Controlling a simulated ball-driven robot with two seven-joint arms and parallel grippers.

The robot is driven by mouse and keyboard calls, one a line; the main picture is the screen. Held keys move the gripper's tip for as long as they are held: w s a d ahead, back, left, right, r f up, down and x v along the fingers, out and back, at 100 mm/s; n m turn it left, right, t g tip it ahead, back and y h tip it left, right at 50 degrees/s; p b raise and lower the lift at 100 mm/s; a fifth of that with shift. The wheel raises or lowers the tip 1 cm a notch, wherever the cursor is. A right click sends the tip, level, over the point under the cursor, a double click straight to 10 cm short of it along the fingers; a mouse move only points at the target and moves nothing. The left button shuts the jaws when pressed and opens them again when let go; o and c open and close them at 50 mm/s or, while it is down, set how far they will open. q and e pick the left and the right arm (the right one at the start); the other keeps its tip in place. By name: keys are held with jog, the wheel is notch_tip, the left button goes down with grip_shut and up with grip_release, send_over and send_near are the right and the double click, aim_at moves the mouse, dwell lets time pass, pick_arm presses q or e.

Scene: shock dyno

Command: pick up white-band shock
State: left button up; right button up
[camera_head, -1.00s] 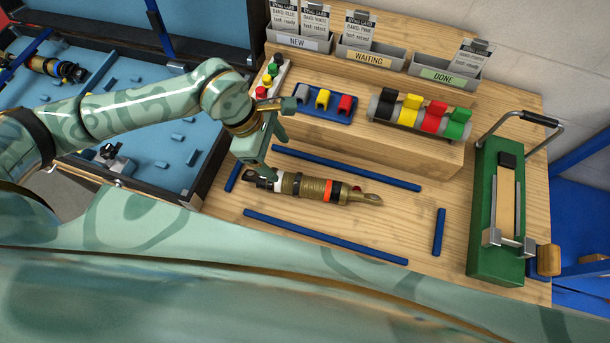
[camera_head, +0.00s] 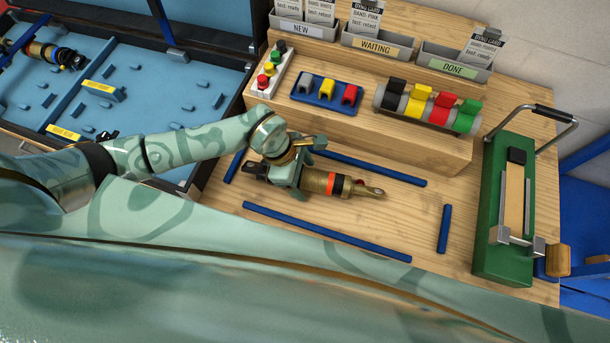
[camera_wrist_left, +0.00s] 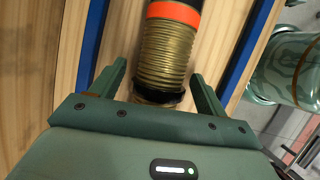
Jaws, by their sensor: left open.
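A gold-bodied shock (camera_head: 317,181) lies on the wooden bench, with a black ring and an orange band toward its right end and a metal eye at that end. A pale band near its left end shows in the earlier head view; my gripper hides that part now. My left gripper (camera_head: 290,174) is down over the shock's left half. In the left wrist view, its open fingers (camera_wrist_left: 159,80) straddle the ribbed gold body (camera_wrist_left: 169,50), one on each side, with gaps visible. My right gripper is not in view.
Blue strips (camera_head: 325,232) frame the shock's area. Behind are a raised shelf with a rack of coloured clips (camera_head: 420,104) and trays marked NEW, WAITING and DONE. A green press (camera_head: 495,240) stands right. A blue case (camera_head: 130,65) at left holds another shock (camera_head: 50,53).

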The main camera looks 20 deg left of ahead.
pick_arm(q)
jog(key=shift+c, duration=0.3)
jog(key=c, duration=1.5)
jog(key=shift+w+r, duration=0.1)
jog(key=shift+r, duration=0.05)
grip_shut()
